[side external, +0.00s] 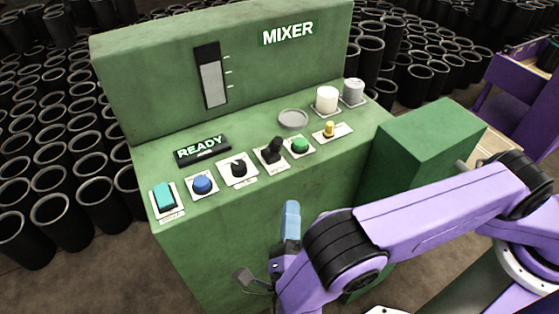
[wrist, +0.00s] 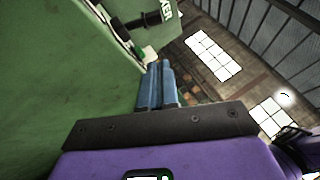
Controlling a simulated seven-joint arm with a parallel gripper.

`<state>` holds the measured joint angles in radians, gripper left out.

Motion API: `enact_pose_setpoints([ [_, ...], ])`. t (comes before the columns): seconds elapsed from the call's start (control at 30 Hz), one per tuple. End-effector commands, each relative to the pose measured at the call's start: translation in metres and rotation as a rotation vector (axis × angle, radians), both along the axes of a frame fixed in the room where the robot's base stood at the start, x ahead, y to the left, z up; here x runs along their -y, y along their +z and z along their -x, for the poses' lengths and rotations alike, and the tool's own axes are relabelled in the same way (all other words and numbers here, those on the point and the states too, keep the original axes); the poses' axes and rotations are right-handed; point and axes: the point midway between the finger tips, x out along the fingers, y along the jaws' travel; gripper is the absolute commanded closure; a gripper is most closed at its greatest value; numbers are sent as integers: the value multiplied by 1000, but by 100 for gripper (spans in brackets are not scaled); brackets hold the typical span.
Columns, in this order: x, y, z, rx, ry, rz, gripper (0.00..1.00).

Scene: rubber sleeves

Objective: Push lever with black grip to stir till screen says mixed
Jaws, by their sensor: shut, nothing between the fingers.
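The lever with the black grip (side external: 273,149) stands on the console of the green mixer (side external: 230,95), between a black knob and a green button. The screen (side external: 203,149) reads READY. My gripper (side external: 292,206) is in front of the console, below and slightly right of the lever, apart from it. Its blue fingers point up in the side view. In the wrist view my gripper (wrist: 160,66) is shut and empty, with a black part that looks like the lever grip (wrist: 152,19) beyond the fingertips.
A teal switch (side external: 165,196), blue button (side external: 202,184) and black knob (side external: 238,168) sit left of the lever. A green button (side external: 299,145) and yellow toggle (side external: 329,128) sit right. A green box (side external: 430,140) stands beside the mixer. Black sleeves crowd the floor behind.

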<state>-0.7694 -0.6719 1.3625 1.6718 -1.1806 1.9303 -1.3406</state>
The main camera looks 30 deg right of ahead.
Motion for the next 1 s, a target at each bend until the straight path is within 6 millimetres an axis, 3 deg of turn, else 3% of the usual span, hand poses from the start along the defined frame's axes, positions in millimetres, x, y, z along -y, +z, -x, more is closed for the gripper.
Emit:
enact_pose_setpoints([
  [0.2,-18,-16,15,18,59,146,100],
  [0.67,-21,-19,17,22,70,172,100],
  [0.87,-15,-13,4,22,67,171,100],
  [1.0,-6,-3,-15,22,64,172,100],
])
